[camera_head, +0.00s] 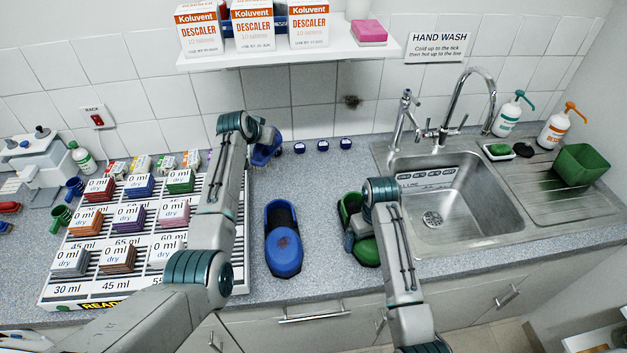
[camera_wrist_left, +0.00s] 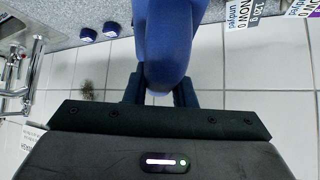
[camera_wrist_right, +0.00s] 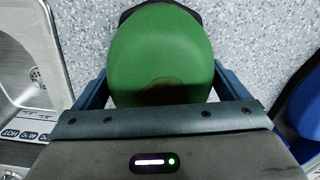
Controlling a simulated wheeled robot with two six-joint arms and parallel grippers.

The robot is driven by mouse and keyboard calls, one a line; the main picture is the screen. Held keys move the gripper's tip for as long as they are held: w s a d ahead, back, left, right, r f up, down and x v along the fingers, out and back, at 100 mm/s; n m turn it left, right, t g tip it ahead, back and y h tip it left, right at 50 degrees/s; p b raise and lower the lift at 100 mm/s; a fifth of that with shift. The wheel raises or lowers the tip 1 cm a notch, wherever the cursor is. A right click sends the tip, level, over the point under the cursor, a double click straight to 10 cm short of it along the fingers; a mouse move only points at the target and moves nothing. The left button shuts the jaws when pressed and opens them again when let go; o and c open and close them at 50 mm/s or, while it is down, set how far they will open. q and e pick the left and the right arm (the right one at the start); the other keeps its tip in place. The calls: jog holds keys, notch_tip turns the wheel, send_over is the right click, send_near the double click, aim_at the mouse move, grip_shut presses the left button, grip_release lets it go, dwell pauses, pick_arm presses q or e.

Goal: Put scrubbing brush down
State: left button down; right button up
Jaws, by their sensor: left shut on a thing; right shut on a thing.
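My left gripper (camera_head: 266,142) is shut on a blue rounded thing (camera_head: 262,157) by the wall at the back of the counter. In the left wrist view, the blue thing (camera_wrist_left: 170,45) sits between the fingers. My right gripper (camera_head: 352,236) is shut on a green rounded thing (camera_head: 367,252) left of the sink; part of it is behind the gripper. In the right wrist view, the green thing (camera_wrist_right: 162,50) has a brown stain on it. No bristles show clearly, so I cannot tell which thing is the scrubbing brush.
A striped rack (camera_head: 233,270) holds several labelled blocks at left. The sink (camera_head: 450,205) is at right, with a green tub (camera_head: 581,164) on its drainer. Small blue caps (camera_head: 323,146) line the wall.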

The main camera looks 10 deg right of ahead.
pick_arm(q)
jog(key=s+d+m+g+h, duration=0.2)
jog(key=s+d+m, duration=0.15)
jog(key=d, duration=1.05)
jog(key=shift+w+a+f, duration=0.1)
jog(key=shift+w+f, duration=0.1)
jog(key=shift+f, duration=2.35)
jog(key=shift+w+f, duration=0.2)
jog(key=shift+f, duration=2.35)
jog(key=c, duration=1.2)
grip_release()
jog(key=shift+r, duration=0.1)
